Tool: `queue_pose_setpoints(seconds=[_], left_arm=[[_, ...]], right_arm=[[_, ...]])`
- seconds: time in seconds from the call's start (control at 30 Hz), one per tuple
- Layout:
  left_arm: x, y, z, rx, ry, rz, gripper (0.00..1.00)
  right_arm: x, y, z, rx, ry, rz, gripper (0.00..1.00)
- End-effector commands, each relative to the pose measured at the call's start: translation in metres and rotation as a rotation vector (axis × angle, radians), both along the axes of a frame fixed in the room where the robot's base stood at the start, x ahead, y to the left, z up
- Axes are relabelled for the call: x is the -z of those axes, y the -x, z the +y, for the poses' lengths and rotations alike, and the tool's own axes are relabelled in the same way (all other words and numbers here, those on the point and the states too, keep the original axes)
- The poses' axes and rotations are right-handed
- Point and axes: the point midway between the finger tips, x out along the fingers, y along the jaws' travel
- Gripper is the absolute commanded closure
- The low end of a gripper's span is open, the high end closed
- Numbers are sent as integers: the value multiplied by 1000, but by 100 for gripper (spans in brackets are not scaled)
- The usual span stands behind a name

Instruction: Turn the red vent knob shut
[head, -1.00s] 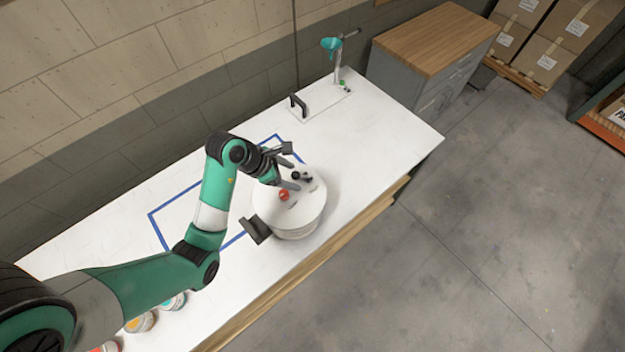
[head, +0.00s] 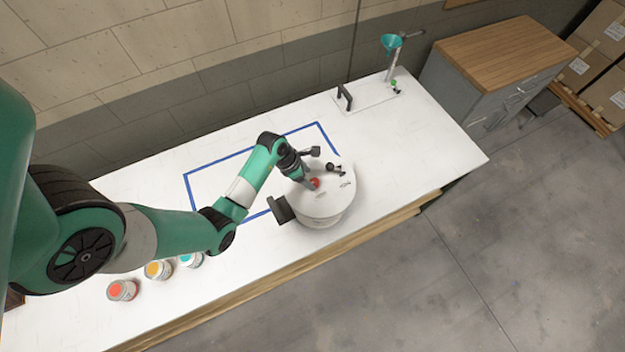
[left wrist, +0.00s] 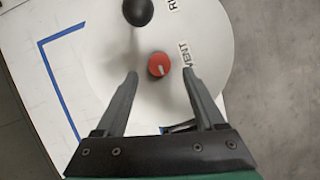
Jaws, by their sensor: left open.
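The red vent knob (head: 315,183) sits on top of the white round drum (head: 318,207), beside the word VENT. In the left wrist view the knob (left wrist: 159,65) shows a pale pointer mark on its face. My left gripper (left wrist: 160,73) is open, with one fingertip on each side of the knob and gaps visible between them. In the head view the left gripper (head: 311,186) is at the knob from the left. I cannot tell whether the fingertips are down at the knob's height. My right gripper is not in view.
A black ball-topped lever (left wrist: 137,12) stands on the drum near the knob. A black handle block (head: 281,209) juts from the drum's left side. Several colorant cans, one red (head: 122,290), stand at the table's front left. Blue tape marks the white table.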

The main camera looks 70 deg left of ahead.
Motion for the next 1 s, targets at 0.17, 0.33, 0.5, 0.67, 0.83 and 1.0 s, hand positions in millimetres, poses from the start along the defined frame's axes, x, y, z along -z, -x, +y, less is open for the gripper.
queue_pose_setpoints(seconds=[0.17,0.33,0.5,0.67,0.83,1.0], left_arm=[[25,-11,-1,2,1,1,29],[35,-15,-2,1,-2,-1,29],[36,-15,-2,1,-1,-1,29],[36,-15,-2,1,-1,-1,42],[36,-15,-2,1,-1,-1,72],[36,-15,-2,1,-1,-1,100]], right_arm=[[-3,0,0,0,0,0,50],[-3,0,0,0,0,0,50],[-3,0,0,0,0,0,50],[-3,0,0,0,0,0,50],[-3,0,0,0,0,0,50],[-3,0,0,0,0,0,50]])
